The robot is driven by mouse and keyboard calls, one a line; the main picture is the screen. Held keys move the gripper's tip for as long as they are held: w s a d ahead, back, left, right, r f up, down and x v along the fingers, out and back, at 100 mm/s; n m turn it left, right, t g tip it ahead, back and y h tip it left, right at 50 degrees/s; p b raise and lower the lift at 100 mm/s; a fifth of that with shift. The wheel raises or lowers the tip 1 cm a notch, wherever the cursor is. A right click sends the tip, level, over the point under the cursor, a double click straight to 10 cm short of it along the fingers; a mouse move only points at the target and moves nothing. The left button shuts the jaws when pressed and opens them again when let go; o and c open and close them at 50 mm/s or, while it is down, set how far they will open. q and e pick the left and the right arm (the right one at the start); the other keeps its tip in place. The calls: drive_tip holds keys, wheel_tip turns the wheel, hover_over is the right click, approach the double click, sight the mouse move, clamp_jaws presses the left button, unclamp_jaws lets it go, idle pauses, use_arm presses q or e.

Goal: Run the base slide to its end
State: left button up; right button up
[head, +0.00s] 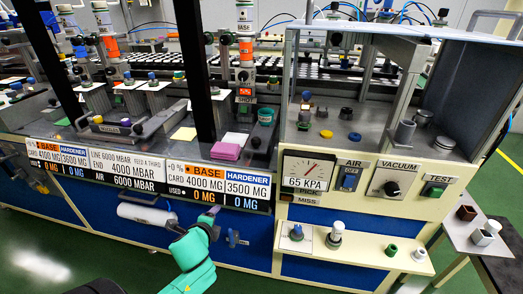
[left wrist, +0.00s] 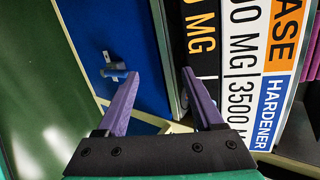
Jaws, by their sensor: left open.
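An upright cartridge marked BASE (head: 244,38) stands above the bench, over a dispensing column with an orange-red band. Grey sliding blocks and rails (head: 160,122) lie on the bench further left; I cannot tell which part is the base slide. A BASE/HARDENER sign (head: 222,184) is on the bench's front edge; it also fills the right of the left wrist view (left wrist: 250,60). My left gripper (head: 213,212), with purple fingers, is open and empty in front of the blue panel below that sign. Its spread fingers show in the left wrist view (left wrist: 160,73).
A small metal fitting (left wrist: 115,70) sticks out of the blue panel. A white cylinder (head: 147,213) is mounted left of my gripper. A cream cabinet with a pressure gauge (head: 309,170) and a lower shelf (head: 350,255) stands to the right. Green floor is clear at lower left.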

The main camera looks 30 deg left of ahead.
use_arm(q)
drive_tip(key=w+r+m+t, duration=0.1)
drive_tip(key=r+m, duration=0.1)
drive_tip(key=r, duration=0.1)
drive_tip(key=w+r+m+t, duration=0.1)
drive_tip(key=r+m, duration=0.1)
drive_tip(key=w+r+m+t, duration=0.1)
drive_tip(key=r+m, duration=0.1)
drive_tip(key=r, duration=0.1)
drive_tip(key=shift+w+a+r+m, duration=0.15)
drive_tip(key=shift+a+r+m, duration=0.15)
drive_tip(key=shift+a+r, duration=0.05)
drive_tip(key=m+t+h+b, duration=0.1)
drive_tip(key=m+t+h, duration=0.35)
drive_tip(key=m, duration=0.95)
approach(258, 138)
drive_tip(key=shift+t+y, duration=0.35)
drive_tip(key=shift+t, duration=0.1)
drive_tip(key=w, duration=0.4)
drive_tip(key=w+f, duration=0.1)
drive_tip(key=w, duration=0.3)
drive_tip(key=w+a, duration=0.1)
drive_tip(key=w, duration=0.4)
drive_tip(key=shift+f+p, duration=0.25)
drive_tip(key=shift+p, duration=0.15)
drive_tip(key=shift+s, duration=0.1)
drive_tip(key=shift+c, duration=0.3)
clamp_jaws()
